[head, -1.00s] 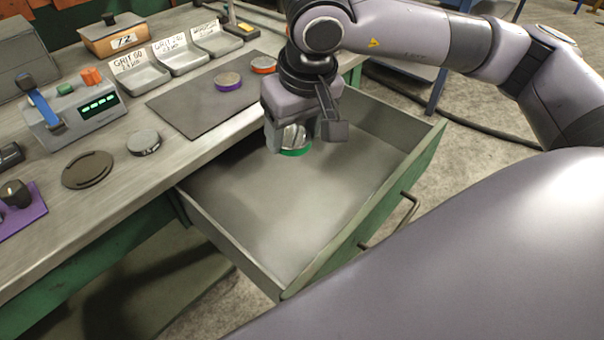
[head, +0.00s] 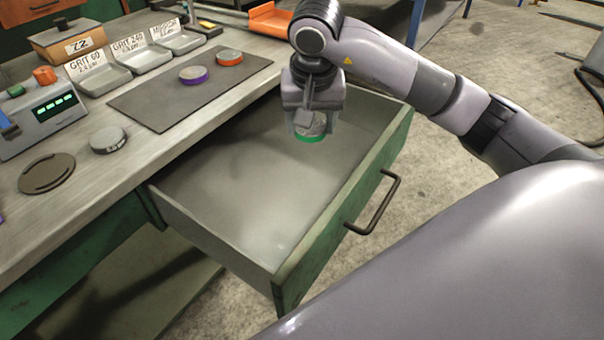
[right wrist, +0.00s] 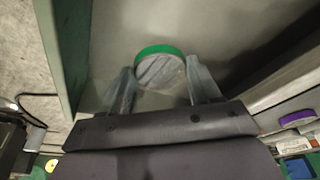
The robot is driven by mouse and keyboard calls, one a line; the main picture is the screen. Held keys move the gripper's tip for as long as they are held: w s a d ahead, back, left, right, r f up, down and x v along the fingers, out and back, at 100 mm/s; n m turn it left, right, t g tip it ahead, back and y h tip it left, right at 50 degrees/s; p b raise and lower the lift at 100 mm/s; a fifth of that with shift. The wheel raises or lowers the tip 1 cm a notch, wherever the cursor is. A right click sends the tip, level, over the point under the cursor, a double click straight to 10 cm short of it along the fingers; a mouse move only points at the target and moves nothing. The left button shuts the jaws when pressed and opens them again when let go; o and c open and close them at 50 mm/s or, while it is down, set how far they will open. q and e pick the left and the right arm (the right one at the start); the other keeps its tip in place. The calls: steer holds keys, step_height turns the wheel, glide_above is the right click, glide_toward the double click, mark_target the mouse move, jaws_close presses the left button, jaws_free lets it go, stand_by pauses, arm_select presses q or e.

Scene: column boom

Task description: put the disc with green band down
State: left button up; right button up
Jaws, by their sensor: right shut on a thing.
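The disc with green band (head: 311,127) is a round metal disc with a green rim. My right gripper (head: 310,122) is shut on it and holds it over the open drawer (head: 235,185). In the right wrist view the disc (right wrist: 160,70) sits between the two fingers of the right gripper (right wrist: 163,82), with the green band along its far edge. I cannot tell how high the disc is above the drawer floor. My left gripper is not in view.
The bench holds a dark mat (head: 150,108) with a purple-banded disc (head: 193,74) and an orange-banded disc (head: 230,57). Labelled trays (head: 105,78) stand behind it. A plain disc (head: 108,140) and a round dark plate (head: 46,173) lie nearer. The drawer floor looks bare.

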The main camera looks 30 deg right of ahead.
steer(key=b, duration=0.1)
glide_above(309, 182)
steer(key=f, duration=0.9)
steer(key=shift+s+a+f, duration=0.25)
steer(key=shift+s+a, duration=0.05)
steer(key=shift+s, duration=0.1)
step_height(309, 182, down, 4)
steer(key=shift+f+b, duration=0.1)
steer(key=shift+b, duration=0.2)
steer(key=shift+f, duration=0.1)
steer(key=o, duration=1.3)
steer(key=shift+o, duration=0.2)
steer(key=shift+s+r, duration=0.1)
steer(key=shift+r, duration=0.35)
steer(key=p+v, duration=0.1)
steer(key=v, duration=1)
steer(key=shift+p, duration=0.35)
